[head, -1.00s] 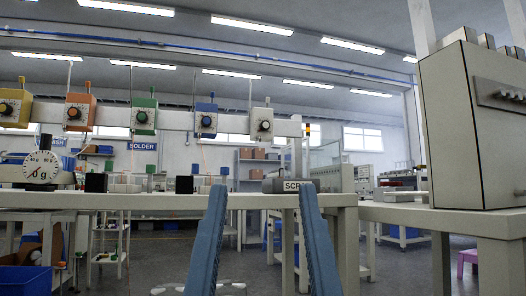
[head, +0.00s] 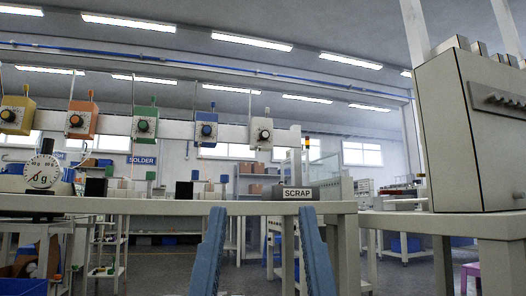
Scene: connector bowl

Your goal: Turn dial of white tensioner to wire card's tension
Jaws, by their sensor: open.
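The white tensioner (head: 260,134) hangs at the right end of the white rail, with a black round dial (head: 265,135) on its front. Blue, green, orange and yellow tensioners hang along the rail to its left. The dial's scale is too small to read. I cannot make out a wire card with a tension on it. My gripper (head: 262,225) is open and empty, its two blue fingers pointing up from the bottom of the picture. It is below the tensioner and appears apart from it.
A bench (head: 180,207) crosses in front of me, with a round gauge (head: 42,172) at left and a SCRAP bin (head: 298,193) at right. A large grey machine (head: 470,130) stands on the right bench (head: 470,226). Grey floor shows below the benches.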

